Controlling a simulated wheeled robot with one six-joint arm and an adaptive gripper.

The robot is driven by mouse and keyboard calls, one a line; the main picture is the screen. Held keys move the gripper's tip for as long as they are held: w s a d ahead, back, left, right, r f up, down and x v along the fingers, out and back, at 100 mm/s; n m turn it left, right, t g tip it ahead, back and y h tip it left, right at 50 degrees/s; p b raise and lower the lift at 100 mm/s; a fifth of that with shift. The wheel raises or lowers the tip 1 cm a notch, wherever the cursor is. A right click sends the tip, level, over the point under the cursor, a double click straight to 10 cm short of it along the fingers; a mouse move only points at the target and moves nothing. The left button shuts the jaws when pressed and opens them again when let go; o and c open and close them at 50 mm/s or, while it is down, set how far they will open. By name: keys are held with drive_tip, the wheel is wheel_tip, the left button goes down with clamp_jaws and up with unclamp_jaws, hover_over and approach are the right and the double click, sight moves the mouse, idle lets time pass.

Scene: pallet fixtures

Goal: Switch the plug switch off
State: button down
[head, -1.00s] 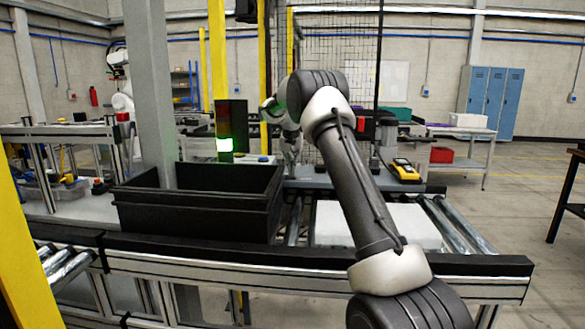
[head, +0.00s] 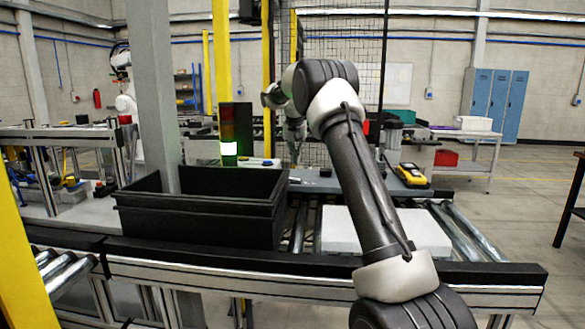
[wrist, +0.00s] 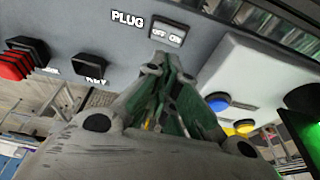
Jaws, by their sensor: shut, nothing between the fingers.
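The plug switch (wrist: 167,32) is a small grey rocker marked OFF and ON, next to the white word PLUG on a grey panel (wrist: 85,18), at the top middle of the wrist view. My gripper (wrist: 168,64) is shut and empty. Its fingertips appear just below the switch in the picture, near its lower edge. I cannot tell whether they touch the panel, or which side of the rocker is pressed. In the head view my gripper (head: 294,150) is small and partly hidden, beyond the black bin, and the switch cannot be made out.
In the wrist view, a red button (wrist: 16,64) and a black knob (wrist: 92,63) are at left; a blue button (wrist: 218,102) and a yellow button (wrist: 245,126) are at right. In the head view, a black bin (head: 200,222) and a white block (head: 340,232) sit on the rollers.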

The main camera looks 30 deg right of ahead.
drive_tip(key=s+d+v, duration=0.1)
drive_tip(key=v, duration=0.7)
drive_tip(key=shift+s+d+r, duration=0.15)
drive_tip(key=shift+s+r, duration=0.05)
